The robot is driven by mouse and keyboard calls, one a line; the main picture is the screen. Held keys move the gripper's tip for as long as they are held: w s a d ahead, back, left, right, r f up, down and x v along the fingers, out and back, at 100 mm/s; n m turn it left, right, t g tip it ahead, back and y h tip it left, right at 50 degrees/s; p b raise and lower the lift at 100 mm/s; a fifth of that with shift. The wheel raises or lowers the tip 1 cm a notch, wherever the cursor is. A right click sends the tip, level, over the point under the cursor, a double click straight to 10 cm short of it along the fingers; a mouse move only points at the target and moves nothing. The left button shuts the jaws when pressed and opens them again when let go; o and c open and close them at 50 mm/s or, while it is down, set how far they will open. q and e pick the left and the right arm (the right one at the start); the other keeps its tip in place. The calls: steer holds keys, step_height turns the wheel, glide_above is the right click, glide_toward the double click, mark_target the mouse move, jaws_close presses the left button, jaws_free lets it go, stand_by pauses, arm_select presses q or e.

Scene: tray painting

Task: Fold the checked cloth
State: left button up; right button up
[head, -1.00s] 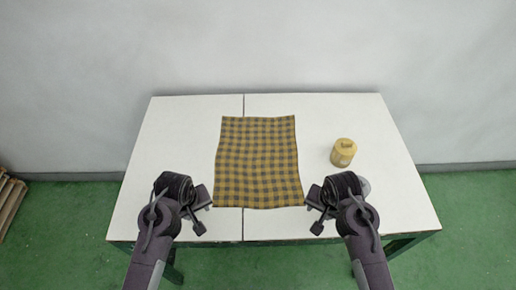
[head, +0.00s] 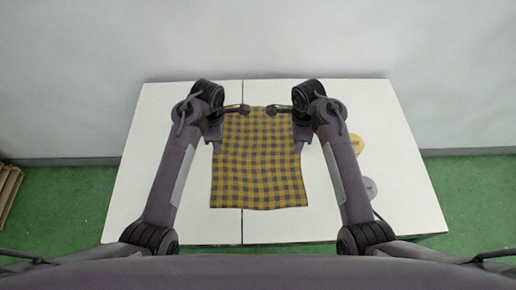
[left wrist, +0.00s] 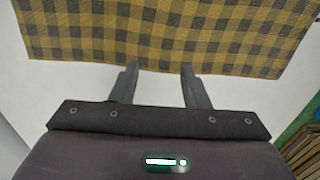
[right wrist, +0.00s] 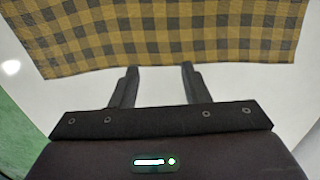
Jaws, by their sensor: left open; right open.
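The yellow-and-dark checked cloth (head: 258,165) lies spread flat near the table's middle, slightly rippled. My left gripper (head: 230,128) is open and empty at its far left part. In the left wrist view, the fingertips (left wrist: 159,68) reach the edge of the cloth (left wrist: 165,35). My right gripper (head: 285,128) is open and empty at the far right part. In the right wrist view, its fingertips (right wrist: 159,68) are at the near edge of the cloth (right wrist: 165,30). The far corners are partly hidden by the grippers. I cannot tell whether the fingers touch the cloth.
The white table (head: 270,226) is bare around the cloth. A yellow container (head: 357,145) stands at the right, partly behind my right arm. A small grey object (head: 371,187) is nearer, also partly hidden. A wall stands behind the table.

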arm_select(q)
steer(key=shift+f, duration=1.8)
arm_select(e)
steer(key=shift+f, duration=1.8)
arm_select(q)
steer(key=shift+f, duration=0.2)
arm_select(e)
steer(key=shift+f, duration=0.2)
arm_select(q)
steer(key=shift+r, duration=0.1)
steer(key=shift+c, duration=0.5)
arm_select(e)
steer(key=shift+r, duration=0.1)
steer(key=shift+c, duration=0.5)
arm_select(q)
jaws_close()
arm_select(e)
jaws_close()
steer(key=shift+s, duration=0.1)
arm_select(q)
steer(key=shift+r, duration=0.1)
arm_select(e)
steer(key=shift+r, duration=0.1)
